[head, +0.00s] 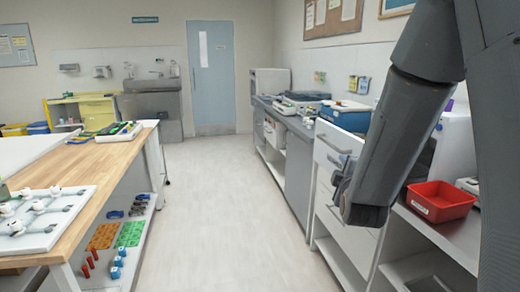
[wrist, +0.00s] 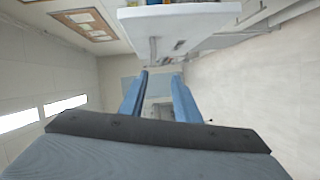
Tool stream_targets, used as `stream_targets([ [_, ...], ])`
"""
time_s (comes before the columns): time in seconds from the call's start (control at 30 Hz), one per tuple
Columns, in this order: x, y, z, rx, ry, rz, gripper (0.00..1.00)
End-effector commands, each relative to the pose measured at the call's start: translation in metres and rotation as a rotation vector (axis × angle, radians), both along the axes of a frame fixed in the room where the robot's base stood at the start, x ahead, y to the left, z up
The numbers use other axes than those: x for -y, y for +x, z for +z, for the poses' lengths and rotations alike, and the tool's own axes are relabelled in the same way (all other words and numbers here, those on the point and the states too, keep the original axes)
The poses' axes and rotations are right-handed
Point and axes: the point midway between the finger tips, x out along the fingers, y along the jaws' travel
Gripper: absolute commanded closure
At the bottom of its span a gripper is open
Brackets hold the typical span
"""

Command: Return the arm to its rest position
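My arm hangs down at the right of the head view, in front of the counter. The end of the arm, with part of my gripper (head: 342,172), is seen beside the white drawers; its fingertips are not clear there. In the wrist view my gripper (wrist: 159,76) shows two blue fingers standing apart with an empty gap between them. Nothing is held, and neither finger touches anything that I can see.
A red bin (head: 440,201) stands on the counter right of my arm. White drawers (head: 330,190) are close behind the gripper. A wooden table (head: 95,165) stands at left, with boards and small parts. The floor (head: 225,215) between is clear to the blue door (head: 211,78).

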Motion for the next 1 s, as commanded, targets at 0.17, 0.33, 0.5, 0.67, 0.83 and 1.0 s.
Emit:
stream_targets([
  [0.17, -0.001, -0.005, -0.014, -0.065, 0.083, -0.001, 0.71],
  [0.33, -0.008, -0.015, -0.031, -0.151, 0.191, -0.007, 0.71],
  [0.5, -0.017, -0.031, -0.054, -0.274, 0.338, -0.033, 0.71],
  [0.67, -0.029, -0.064, -0.084, -0.446, 0.527, -0.102, 0.71],
  [0.83, -0.041, -0.128, -0.118, -0.694, 0.771, -0.283, 0.71],
  [1.0, -0.048, -0.205, -0.138, -0.911, 0.954, -0.551, 0.71],
])
